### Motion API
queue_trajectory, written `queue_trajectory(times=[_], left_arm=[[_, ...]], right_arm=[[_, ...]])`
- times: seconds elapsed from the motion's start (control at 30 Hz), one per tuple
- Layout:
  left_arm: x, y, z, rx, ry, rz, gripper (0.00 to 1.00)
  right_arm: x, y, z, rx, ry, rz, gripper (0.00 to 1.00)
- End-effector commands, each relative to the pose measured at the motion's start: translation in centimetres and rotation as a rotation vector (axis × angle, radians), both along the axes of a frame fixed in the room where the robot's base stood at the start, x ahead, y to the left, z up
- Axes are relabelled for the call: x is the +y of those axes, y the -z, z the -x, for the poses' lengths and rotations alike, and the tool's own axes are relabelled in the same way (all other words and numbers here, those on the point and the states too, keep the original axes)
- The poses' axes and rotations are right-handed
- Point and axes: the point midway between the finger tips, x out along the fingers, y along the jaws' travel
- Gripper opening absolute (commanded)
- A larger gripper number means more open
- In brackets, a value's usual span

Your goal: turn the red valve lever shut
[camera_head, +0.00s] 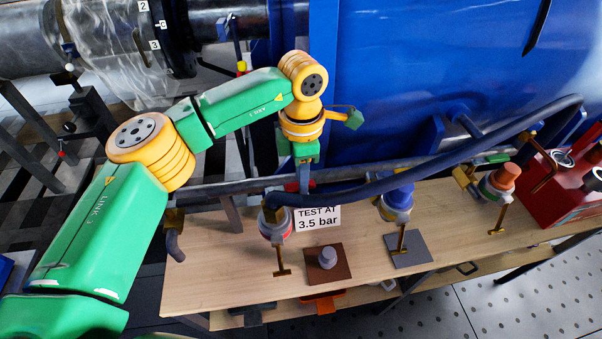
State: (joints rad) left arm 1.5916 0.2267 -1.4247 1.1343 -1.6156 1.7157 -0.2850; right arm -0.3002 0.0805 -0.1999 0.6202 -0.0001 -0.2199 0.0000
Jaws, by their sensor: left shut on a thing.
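My left arm comes in from the left and reaches down over the pipe behind the bench. My left gripper (305,185) points down and is shut on the red valve lever (292,187). Only a small red part of the lever shows beside the fingers. The gripper and the dark hose hide the rest, so I cannot tell the lever's angle. The grey pipe (235,188) runs left to right behind the lever. My right gripper is not in view.
A thick dark hose (400,182) arcs just in front of the gripper. A sign (318,218) reads "TEST AT 3.5 bar". Valves with blue (397,192) and orange (506,175) tops stand along the wooden bench (225,270). A large blue tank (400,80) fills the back.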

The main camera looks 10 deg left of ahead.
Motion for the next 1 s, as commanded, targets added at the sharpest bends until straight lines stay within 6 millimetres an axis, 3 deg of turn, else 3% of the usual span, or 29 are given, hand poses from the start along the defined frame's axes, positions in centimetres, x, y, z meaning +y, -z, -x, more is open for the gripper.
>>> queue_trajectory(times=[0.67, 0.7, 0.77, 1.0], left_arm=[[-0.06, 0.01, 0.30, 0.001, 0.051, -0.002, 0.00], [-0.06, 0.01, 0.30, 0.001, 0.051, -0.002, 0.34], [-0.07, 0.01, 0.29, 0.001, 0.051, -0.002, 0.50], [-0.08, 0.00, 0.28, 0.000, 0.050, -0.001, 0.54]], right_arm=[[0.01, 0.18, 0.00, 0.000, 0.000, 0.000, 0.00], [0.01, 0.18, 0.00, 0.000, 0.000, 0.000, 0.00], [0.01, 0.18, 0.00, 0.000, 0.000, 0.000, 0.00], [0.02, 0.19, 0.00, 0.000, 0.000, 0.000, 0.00]])
